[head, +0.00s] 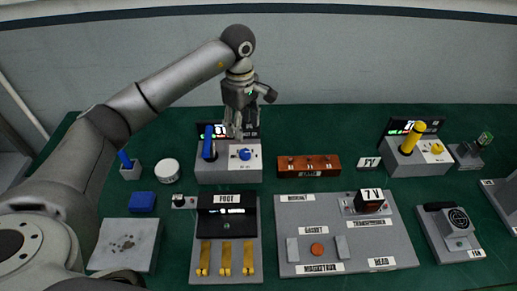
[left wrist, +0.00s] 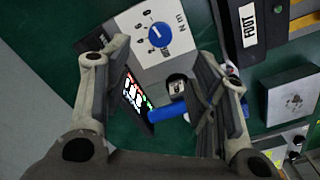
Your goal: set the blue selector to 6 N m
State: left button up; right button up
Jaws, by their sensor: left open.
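The blue selector (head: 245,154) is a round knob on the white label of a grey box (head: 228,176) at the back of the green table. In the left wrist view the selector (left wrist: 160,35) has a white pointer line and sits on a dial marked with digits and "N m". The digit under the pointer is too small to read surely. My left gripper (head: 238,130) hangs above this box with its fingers down.
A blue upright handle (head: 208,142) stands left of the selector, close to my left fingers; it also shows in the wrist view (left wrist: 168,113). A lit display (left wrist: 135,97) is behind it. A brown switch block (head: 308,166) stands right; a "FOOT" panel (head: 227,247) is in front.

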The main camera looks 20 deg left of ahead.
aim_at(244, 152)
pick_arm(q)
notch_tip(244, 152, down, 9)
jog(key=p, duration=0.3)
jog(key=shift+f, duration=0.8)
jog(key=shift+c, duration=0.6)
jog(key=c, duration=0.9)
pick_arm(e)
jog(key=r, duration=0.2)
jog(key=d+r, duration=0.1)
jog(key=shift+w, duration=0.4)
